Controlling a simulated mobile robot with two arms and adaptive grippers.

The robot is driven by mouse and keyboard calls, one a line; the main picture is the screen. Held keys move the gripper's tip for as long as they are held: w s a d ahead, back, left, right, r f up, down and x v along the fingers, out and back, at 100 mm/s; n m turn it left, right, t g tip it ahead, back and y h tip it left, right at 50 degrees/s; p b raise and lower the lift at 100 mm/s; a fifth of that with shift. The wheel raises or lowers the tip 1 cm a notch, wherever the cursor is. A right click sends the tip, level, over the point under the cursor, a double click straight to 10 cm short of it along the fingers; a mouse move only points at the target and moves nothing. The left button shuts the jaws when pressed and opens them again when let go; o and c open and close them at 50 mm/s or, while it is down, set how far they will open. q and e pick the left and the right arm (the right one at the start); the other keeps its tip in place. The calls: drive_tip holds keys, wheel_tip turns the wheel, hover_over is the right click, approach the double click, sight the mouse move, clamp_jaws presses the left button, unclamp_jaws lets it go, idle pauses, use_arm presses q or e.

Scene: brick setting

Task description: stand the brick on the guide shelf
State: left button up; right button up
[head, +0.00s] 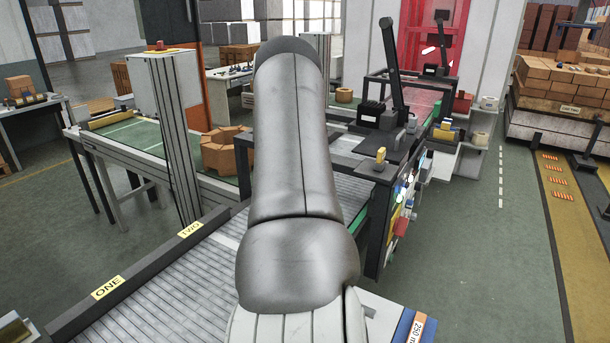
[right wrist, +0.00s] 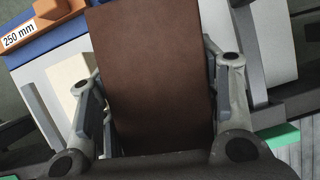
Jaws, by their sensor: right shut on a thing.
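A dark brown brick (right wrist: 150,45) fills the middle of the right wrist view. My right gripper (right wrist: 158,80) is shut on it, with one finger along each side. Behind the brick is a pale surface with a blue edge (right wrist: 68,42) and an orange piece labelled "250 mm" (right wrist: 18,36). In the head view the blue edge (head: 403,326) and its label show at the bottom, right of my arm. I cannot tell whether this is the guide shelf. My arm hides the brick and right gripper in the head view. My left gripper is not in view.
A roller conveyor (head: 190,278) marked "ONE" and "TWO" runs below my arm. Orange-brown blocks (head: 225,153) sit on a green-topped table behind it. A black-framed machine (head: 385,150) stands right of my arm. Open floor lies farther right, before a brick pallet (head: 560,85).

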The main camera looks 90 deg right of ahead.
wheel_tip(320, 180, down, 5)
drive_tip(key=shift+r+b, duration=0.2)
drive_tip(key=shift+b, duration=0.5)
drive_tip(key=shift+f+b, duration=0.55)
drive_tip(key=shift+f, duration=1.5)
drive_tip(key=o, duration=1.5)
drive_tip(key=shift+f, duration=0.1)
drive_tip(key=p+v, duration=0.4)
drive_tip(key=v, duration=0.6)
drive_tip(key=shift+r, duration=0.35)
drive_tip(key=shift+v, duration=0.8)
